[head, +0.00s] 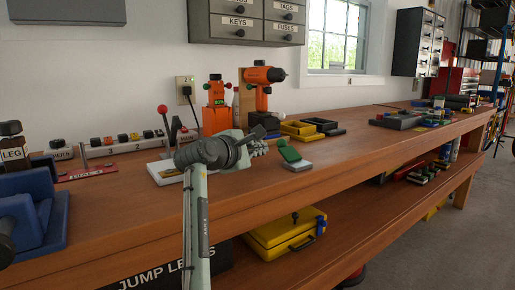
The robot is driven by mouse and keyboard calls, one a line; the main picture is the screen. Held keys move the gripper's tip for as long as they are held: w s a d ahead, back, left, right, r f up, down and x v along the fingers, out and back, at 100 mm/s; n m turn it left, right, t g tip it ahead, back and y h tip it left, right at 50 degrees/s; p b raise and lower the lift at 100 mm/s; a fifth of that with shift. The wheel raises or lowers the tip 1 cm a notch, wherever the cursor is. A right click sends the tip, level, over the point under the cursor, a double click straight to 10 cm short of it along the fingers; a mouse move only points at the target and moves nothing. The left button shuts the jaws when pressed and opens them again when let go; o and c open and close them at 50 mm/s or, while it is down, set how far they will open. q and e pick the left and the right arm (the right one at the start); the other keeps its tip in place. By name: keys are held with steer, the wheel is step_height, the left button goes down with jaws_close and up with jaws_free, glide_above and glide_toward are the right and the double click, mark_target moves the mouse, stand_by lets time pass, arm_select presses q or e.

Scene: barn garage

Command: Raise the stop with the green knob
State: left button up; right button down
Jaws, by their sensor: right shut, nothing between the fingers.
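A small green piece (289,152) stands tilted on a pale grey base (297,165) on the workbench, right of centre; it is too small to tell whether it is the stop with the green knob. My right gripper (259,147) is shut and empty, just to the left of the green piece, with a small gap in the picture. My right arm comes up from the bottom and hides part of the bench behind it.
A red-knobbed lever (163,111) rises by a white plate (163,172) left of my arm. An orange drill (262,76) and yellow bin (299,131) stand behind. A blue vise (35,220) is at left. The bench front is clear right of my arm.

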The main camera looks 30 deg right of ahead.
mark_target(287, 150)
steer(key=x, duration=0.5)
steer(key=shift+w+d, duration=0.15)
steer(key=shift+d, duration=0.05)
steer(key=shift+w+d+f, duration=0.15)
steer(key=shift+w+d, duration=0.05)
steer(key=shift+d, duration=0.2)
arm_select(q)
steer(key=shift+w+d+f, duration=0.25)
steer(key=shift+w+f, duration=0.1)
steer(key=shift+f, duration=0.1)
steer(key=shift+s, duration=0.1)
steer(key=shift+a, duration=0.15)
arm_select(e)
steer(key=shift+d, duration=0.1)
